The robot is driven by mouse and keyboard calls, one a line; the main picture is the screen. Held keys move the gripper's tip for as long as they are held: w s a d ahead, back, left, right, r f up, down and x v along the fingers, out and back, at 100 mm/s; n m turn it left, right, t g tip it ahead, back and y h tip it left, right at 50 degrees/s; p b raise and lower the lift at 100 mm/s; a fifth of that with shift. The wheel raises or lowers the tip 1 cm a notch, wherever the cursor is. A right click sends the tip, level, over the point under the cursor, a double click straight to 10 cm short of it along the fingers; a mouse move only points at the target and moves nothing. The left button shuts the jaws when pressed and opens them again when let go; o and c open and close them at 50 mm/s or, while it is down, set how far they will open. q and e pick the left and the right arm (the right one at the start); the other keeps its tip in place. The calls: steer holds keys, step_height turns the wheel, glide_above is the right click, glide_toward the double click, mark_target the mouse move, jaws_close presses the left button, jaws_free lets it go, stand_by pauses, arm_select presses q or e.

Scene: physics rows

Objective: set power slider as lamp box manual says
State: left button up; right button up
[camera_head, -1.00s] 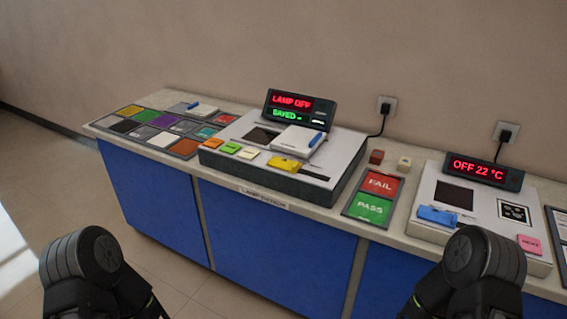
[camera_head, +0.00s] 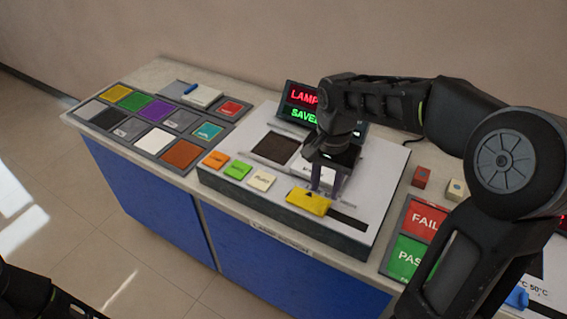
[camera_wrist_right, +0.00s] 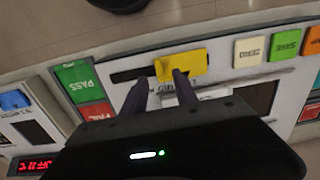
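The lamp box is a pale slanted panel (camera_head: 222,151) on the counter. Its yellow slider knob (camera_head: 308,202) sits at the left part of a dark slot (camera_head: 349,219). My right gripper (camera_head: 328,190) is over the box, fingers pointing down just behind the knob. In the right wrist view the two fingers (camera_wrist_right: 160,75) are apart; one tip overlaps the edge of the yellow knob (camera_wrist_right: 190,64), the other is beside it over the slot. Contact cannot be told. The display (camera_head: 303,103) reads "LAMP" in red and "SAVED" in green, partly hidden by my arm.
Orange (camera_head: 216,159), green (camera_head: 238,169) and pale (camera_head: 262,180) buttons lie left of the knob. A FAIL/PASS pad (camera_head: 411,250) is to the right, with small red (camera_head: 421,176) and beige (camera_head: 455,188) cubes behind. Colored tiles (camera_head: 154,139) and a notebook (camera_head: 203,95) are left.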

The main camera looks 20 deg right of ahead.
mark_target(324, 206)
steer(key=shift+w+d+r, duration=0.2)
steer(key=shift+d+r, duration=0.05)
steer(key=shift+r, duration=0.35)
steer(key=shift+s+r, duration=0.1)
steer(key=shift+s+a, duration=0.1)
steer(key=shift+s, duration=0.15)
steer(key=shift+w+f, duration=0.15)
steer(key=shift+f, duration=0.2)
step_height(324, 206, down, 7)
steer(key=shift+f+p, duration=0.15)
steer(key=shift+p, duration=0.25)
steer(key=shift+c, duration=0.4)
jaws_close()
